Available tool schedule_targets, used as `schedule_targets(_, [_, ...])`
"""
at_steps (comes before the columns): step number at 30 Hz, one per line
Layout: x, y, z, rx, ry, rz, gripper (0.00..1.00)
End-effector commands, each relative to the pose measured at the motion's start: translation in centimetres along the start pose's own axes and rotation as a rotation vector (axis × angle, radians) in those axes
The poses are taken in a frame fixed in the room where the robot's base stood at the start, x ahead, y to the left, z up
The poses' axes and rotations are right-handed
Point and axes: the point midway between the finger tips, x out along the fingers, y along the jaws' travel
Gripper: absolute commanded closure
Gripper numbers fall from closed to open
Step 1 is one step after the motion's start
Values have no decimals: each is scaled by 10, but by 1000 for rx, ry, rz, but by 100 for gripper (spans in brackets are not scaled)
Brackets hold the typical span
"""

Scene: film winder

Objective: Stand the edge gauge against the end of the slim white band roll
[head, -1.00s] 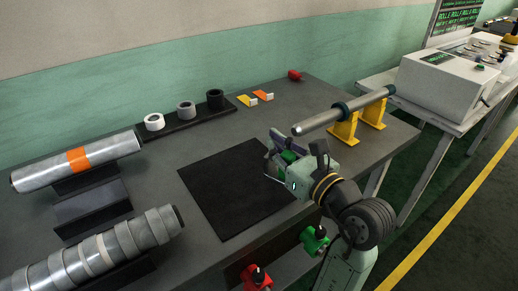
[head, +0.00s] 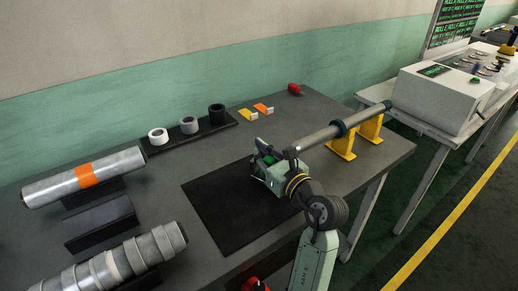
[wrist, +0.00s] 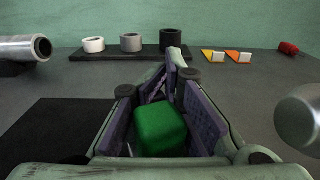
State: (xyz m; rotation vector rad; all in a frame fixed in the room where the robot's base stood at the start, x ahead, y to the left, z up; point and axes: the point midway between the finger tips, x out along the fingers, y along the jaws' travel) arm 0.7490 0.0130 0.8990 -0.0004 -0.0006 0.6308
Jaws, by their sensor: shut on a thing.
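My gripper (head: 264,152) is over the black mat, with its jaws shut on a green block (wrist: 160,130). The green block sits between the finger pads in the wrist view; its underside is hidden. I cannot tell from its shape whether it is the edge gauge. A small white roll (head: 158,137) stands upright at the left of a dark rack along the wall. It also shows in the wrist view (wrist: 94,45), ahead and left of my gripper and well apart from it. A grey roll (head: 189,125) and a black roll (head: 217,114) stand beside it.
A silver roll with an orange band (head: 125,164) and a grey banded roll (head: 160,249) lie at the left. A metal shaft (head: 325,137) on yellow stands is close right of my gripper. Yellow (head: 247,114) and orange (head: 263,108) pieces lie behind. The black mat (head: 215,205) is clear.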

Motion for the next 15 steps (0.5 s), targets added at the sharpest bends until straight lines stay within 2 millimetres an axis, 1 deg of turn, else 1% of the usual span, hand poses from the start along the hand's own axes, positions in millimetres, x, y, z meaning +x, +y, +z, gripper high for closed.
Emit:
schedule_targets(3, [0,0,0,0,-1,0,100])
schedule_targets(9, [0,0,-7,1,-1,0,100])
schedule_targets(10, [0,0,-6,1,0,0,90])
schedule_targets(15, [0,0,-6,1,1,0,79])
